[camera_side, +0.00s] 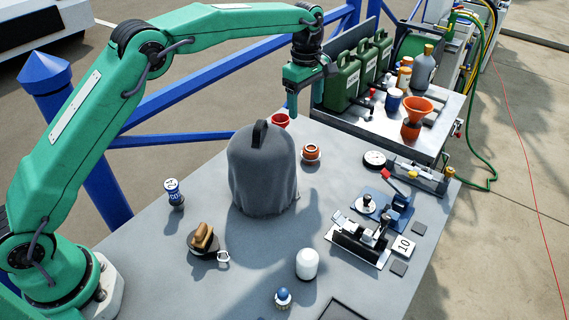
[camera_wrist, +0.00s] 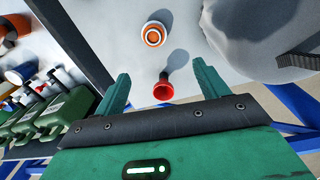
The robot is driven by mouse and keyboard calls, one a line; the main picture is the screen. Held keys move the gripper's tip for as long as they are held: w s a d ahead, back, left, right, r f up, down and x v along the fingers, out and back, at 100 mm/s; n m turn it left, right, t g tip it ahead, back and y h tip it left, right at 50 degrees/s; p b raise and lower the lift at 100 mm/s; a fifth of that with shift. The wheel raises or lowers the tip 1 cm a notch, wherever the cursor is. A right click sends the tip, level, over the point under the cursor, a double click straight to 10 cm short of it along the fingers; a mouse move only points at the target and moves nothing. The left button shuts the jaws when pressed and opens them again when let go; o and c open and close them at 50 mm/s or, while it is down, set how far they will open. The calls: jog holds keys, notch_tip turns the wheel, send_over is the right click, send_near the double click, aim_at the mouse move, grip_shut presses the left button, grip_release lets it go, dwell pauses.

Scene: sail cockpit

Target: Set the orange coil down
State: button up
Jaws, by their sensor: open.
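A small round orange-and-white thing (camera_side: 311,153), which looks like the orange coil, rests on the grey table to the right of a grey cloth-covered shape. It also shows in the wrist view, as orange and white rings (camera_wrist: 153,34) near the top, beyond my fingertips. My gripper (camera_side: 305,98) is above the table's far edge, pointing down, beyond the coil and apart from it. In the wrist view my gripper (camera_wrist: 162,78) has its fingers wide apart with nothing held between them. A red flared piece (camera_wrist: 164,90) shows between the fingers, standing on the table below.
The tall grey covered shape (camera_side: 262,175) stands close left of the coil. Green canisters (camera_side: 342,82) and an orange funnel (camera_side: 416,115) stand on a metal bench behind. A clamp device (camera_side: 360,240) and white bottle (camera_side: 306,263) are nearer. Table around the coil's front is clear.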

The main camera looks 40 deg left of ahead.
jog(key=s+a+r+m+t, duration=0.1)
jog(key=s+a+r+m, duration=0.3)
jog(key=s+r, duration=0.4)
jog(key=s+a+r+m+t, duration=0.2)
jog(key=s+a+r+m, duration=0.15)
jog(key=s+r, duration=0.4)
jog(key=s+a+f+m+t, duration=0.1)
jog(key=s+a+f+m, duration=0.1)
jog(key=s, duration=0.9)
jog(key=s+a+f+m+t, duration=0.1)
jog(key=s+f+m, duration=0.4)
jog(key=s, duration=0.7)
jog(key=shift+a+f+m, duration=0.25)
jog(key=shift+a+m, duration=0.3)
jog(key=shift+m, duration=0.5)
